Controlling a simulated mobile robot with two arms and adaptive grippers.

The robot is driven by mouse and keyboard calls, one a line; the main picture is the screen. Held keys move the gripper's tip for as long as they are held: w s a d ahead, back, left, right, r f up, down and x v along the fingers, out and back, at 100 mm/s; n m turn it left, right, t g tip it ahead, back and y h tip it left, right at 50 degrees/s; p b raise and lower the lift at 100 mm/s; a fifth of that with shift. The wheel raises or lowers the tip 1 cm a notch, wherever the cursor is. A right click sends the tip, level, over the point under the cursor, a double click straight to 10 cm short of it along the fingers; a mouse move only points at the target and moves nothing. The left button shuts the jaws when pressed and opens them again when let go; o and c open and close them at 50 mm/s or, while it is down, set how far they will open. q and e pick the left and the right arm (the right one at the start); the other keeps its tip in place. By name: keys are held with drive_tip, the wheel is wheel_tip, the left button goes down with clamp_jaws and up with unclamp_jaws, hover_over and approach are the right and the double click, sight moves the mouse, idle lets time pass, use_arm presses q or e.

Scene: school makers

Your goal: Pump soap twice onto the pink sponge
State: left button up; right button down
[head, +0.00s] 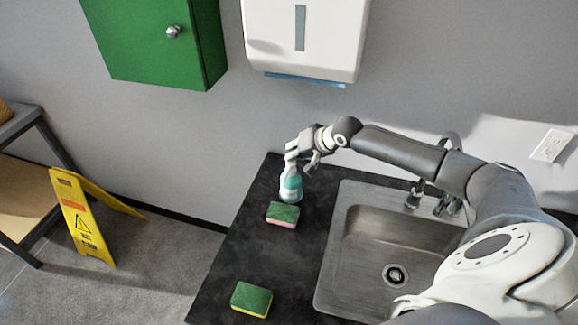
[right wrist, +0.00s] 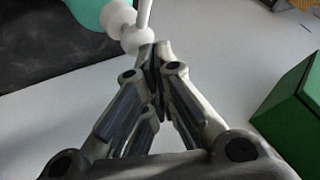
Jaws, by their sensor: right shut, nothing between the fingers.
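A teal soap bottle (head: 291,187) with a white pump stands upright on the dark counter. The pink sponge (head: 283,220), green on top with a pink underside, lies flat just in front of the bottle. My right gripper (head: 302,152) is shut and empty, at the height of the pump head above the bottle. In the right wrist view the closed fingertips (right wrist: 158,52) are right beside the white pump (right wrist: 127,28), with part of the teal bottle (right wrist: 88,12) behind. Whether they touch the pump I cannot tell. My left gripper is not in view.
A second sponge (head: 251,299), green over yellow, lies nearer on the counter (head: 235,255). A steel sink (head: 365,225) with a faucet is to the right, under my right arm. A white dispenser (head: 303,35) and a green cabinet (head: 155,40) hang on the wall above.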

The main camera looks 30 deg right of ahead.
drive_tip(key=shift+s+f, duration=0.1)
drive_tip(key=shift+f, duration=0.35)
idle(0.3)
drive_tip(key=shift+r+p, duration=0.55)
drive_tip(key=shift+p, duration=0.25)
drive_tip(key=shift+r, duration=0.1)
wheel_tip(320, 180, up, 6)
drive_tip(key=p, duration=0.6)
drive_tip(key=shift+p, duration=0.35)
idle(1.4)
